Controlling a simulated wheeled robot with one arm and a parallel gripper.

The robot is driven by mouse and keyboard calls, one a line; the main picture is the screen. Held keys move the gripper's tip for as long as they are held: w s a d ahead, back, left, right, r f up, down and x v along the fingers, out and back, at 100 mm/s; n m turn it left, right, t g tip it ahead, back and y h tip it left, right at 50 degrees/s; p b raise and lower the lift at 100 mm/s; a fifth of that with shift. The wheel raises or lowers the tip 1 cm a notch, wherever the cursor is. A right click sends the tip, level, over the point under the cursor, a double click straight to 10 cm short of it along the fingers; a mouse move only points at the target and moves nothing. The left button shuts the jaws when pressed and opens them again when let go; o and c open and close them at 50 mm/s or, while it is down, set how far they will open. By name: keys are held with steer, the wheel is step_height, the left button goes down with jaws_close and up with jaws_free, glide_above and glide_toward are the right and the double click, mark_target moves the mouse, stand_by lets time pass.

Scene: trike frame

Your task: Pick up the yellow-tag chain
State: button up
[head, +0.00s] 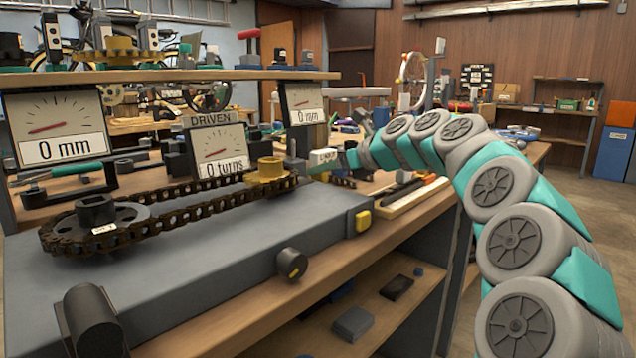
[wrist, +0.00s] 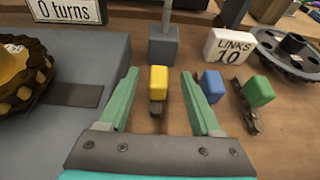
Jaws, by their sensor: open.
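The yellow tag (wrist: 158,80) stands on the wooden bench top in the wrist view, with a short dark piece of chain (wrist: 157,109) showing below it. My gripper (wrist: 160,74) is open, its two green fingers on either side of the yellow tag with gaps on both sides. The tag appears between or just beyond the fingertips; I cannot tell the exact depth. In the head view, my arm reaches over the bench to the right of the long chain, and the yellow-tag chain cannot be made out there.
A blue tag (wrist: 212,84) sits close beside the right finger, with a green-tag chain (wrist: 258,91) farther right. A grey block (wrist: 163,47) with a post and a white LINKS 10 box (wrist: 229,46) stand behind. A grey raised plate (wrist: 85,65) lies left.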

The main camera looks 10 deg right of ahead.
steer(key=x, duration=0.4)
steer(key=shift+f, duration=0.4)
steer(key=shift+r, duration=0.1)
jaws_close()
